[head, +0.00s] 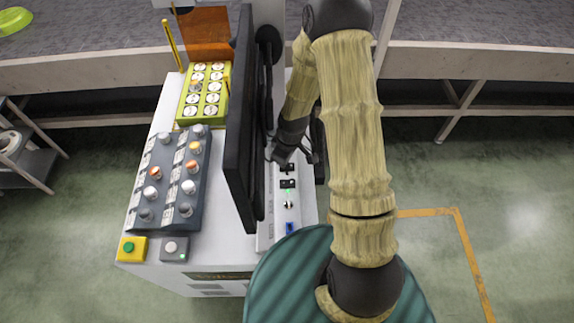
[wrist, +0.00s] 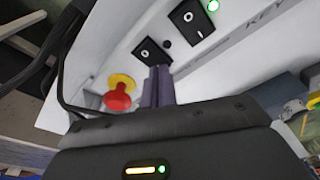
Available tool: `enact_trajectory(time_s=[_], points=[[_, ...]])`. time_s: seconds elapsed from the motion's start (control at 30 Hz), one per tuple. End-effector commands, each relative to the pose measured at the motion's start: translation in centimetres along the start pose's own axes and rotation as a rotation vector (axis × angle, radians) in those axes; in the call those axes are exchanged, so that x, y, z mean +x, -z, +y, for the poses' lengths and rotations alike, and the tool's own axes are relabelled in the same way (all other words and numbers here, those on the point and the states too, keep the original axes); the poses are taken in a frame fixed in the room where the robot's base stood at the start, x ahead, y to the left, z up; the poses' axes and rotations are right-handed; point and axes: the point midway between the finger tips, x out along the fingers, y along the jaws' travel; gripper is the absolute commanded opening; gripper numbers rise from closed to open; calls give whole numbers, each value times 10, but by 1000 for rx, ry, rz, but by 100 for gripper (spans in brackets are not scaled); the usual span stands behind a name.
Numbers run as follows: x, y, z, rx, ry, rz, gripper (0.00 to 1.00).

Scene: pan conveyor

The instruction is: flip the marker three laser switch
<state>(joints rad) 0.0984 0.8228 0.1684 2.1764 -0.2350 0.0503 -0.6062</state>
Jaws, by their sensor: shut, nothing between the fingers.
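Black rocker switches are set in the white strip panel (head: 265,235) beside the monitor. In the wrist view one rocker switch (wrist: 150,52) is right by my fingertips, and a second rocker switch (wrist: 195,18) is farther up and right, near a lit green lamp (wrist: 213,5). I cannot read a label that tells which is the marker three laser switch. My gripper (wrist: 158,72) is shut and empty, its fingertips at the lower edge of the nearer rocker; I cannot tell whether they touch. In the head view my gripper (head: 284,157) is over the far part of the panel.
A red emergency button (wrist: 118,96) with a yellow collar is close left of my fingers. A black monitor (head: 243,120) stands along the panel's left side. A dark button box (head: 168,180) and a yellow-green button box (head: 204,95) lie beyond it. Cables run near the wrist.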

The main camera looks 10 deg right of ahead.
Motion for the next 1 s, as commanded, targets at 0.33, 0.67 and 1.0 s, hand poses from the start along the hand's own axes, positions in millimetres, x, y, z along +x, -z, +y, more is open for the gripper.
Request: enact_trajectory(time_s=[0.33,0.67,1.0], points=[[4,-1,0,0,0,0,0],[-15,2,0,0,0,0,0],[-37,6,0,0,0,0,0]])
